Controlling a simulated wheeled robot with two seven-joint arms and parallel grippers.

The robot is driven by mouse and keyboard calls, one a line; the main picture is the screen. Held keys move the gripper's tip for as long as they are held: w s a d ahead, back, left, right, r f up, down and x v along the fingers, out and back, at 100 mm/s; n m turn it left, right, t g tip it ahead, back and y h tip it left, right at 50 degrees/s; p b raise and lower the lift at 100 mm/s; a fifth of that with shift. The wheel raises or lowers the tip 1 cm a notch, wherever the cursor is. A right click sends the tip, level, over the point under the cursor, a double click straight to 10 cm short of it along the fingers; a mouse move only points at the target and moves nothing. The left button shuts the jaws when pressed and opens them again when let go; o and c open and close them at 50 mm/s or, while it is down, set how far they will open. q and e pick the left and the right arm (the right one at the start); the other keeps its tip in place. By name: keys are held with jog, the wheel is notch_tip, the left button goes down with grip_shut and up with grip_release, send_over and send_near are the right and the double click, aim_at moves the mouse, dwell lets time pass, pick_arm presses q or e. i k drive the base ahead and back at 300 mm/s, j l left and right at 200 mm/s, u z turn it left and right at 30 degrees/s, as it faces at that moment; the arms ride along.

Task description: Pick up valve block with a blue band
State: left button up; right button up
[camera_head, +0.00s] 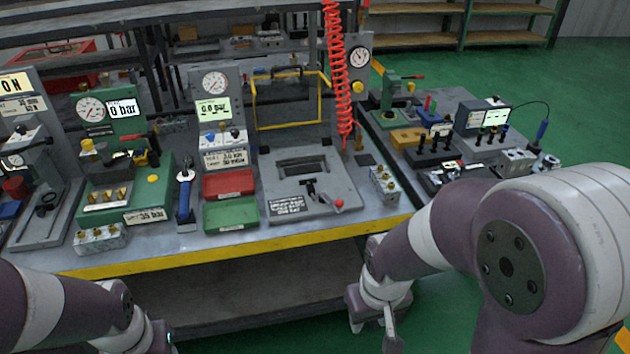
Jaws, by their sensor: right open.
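A small grey metal valve block (384,186) with fittings on top stands at the right end of the near workbench. Another valve block (100,238) with brass-coloured fittings sits at the front left edge of the bench. A further grey block (515,161) stands on the right-hand table. I cannot make out a blue band on any of them at this size. My right gripper (388,326) is open and points down in front of the bench's front edge, below and apart from the blocks. My left arm comes in at the lower left; its fingers are out of the picture.
The workbench has a yellow front edge (240,248). Red (229,183) and green (230,213) trays, a grey press plate (305,187) and gauge stations crowd it. A red coiled hose (338,75) hangs above.

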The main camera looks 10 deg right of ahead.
aim_at(388, 192)
jog(key=z, duration=0.5)
jog(key=i+l+z, duration=0.15)
jog(key=i+z, duration=0.6)
jog(key=i, duration=0.15)
jog(key=i+z, duration=0.4)
jog(key=i+j, duration=0.25)
jog(key=i, duration=0.25)
